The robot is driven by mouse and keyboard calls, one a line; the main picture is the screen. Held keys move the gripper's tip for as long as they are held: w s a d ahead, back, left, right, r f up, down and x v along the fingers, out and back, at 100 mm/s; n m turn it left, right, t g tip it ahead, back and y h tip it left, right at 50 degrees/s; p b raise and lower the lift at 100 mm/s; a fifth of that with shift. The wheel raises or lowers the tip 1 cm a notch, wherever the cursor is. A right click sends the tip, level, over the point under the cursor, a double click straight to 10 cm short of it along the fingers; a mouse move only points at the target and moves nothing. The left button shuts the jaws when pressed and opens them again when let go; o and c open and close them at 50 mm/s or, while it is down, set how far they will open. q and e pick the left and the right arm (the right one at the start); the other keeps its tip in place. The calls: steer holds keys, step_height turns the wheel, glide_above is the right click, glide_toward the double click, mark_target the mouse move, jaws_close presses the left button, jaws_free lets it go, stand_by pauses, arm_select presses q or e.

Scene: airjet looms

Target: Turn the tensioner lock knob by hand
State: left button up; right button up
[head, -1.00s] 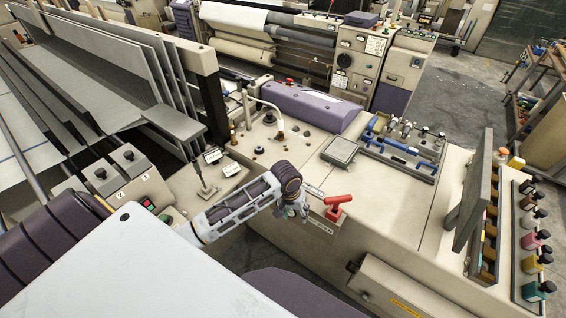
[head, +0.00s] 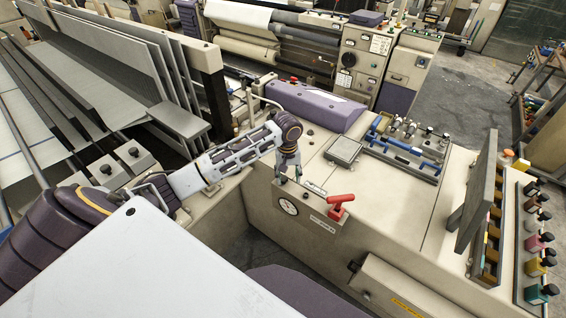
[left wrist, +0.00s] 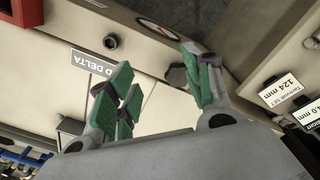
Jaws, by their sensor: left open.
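My left gripper (head: 289,178) hangs over the near edge of the beige machine top, just above a round gauge (head: 288,207). In the left wrist view its green-padded fingers (left wrist: 157,82) are spread, with nothing held between them. A small dark knob (left wrist: 175,76) shows there between the fingers, close beside the right-hand finger. It is partly hidden, and I cannot tell whether they touch. I cannot tell for sure that it is the tensioner lock knob. In the head view the gripper hides this spot. My right gripper is not in view.
A red handle (head: 341,203) stands right of the gauge on the machine's near edge. A dark round fitting (left wrist: 110,41) and a "Tension SET" label (left wrist: 281,89) show in the wrist view. A purple cover (head: 315,106) and a blue-railed rack (head: 405,148) lie farther back.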

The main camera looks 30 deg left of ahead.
mark_target(283, 179)
arm_select(q)
steer(key=shift+n, duration=0.9)
steer(key=a+r, duration=0.1)
steer(key=w+a+r, duration=0.1)
steer(key=a+r, duration=0.1)
steer(key=shift+w+a+r, duration=0.1)
steer(key=shift+w+a, duration=0.1)
steer(key=shift+w, duration=0.15)
steer(key=shift+f, duration=0.2)
steer(key=shift+f, duration=3.75)
steer(key=shift+f, duration=0.1)
steer(key=c, duration=0.7)
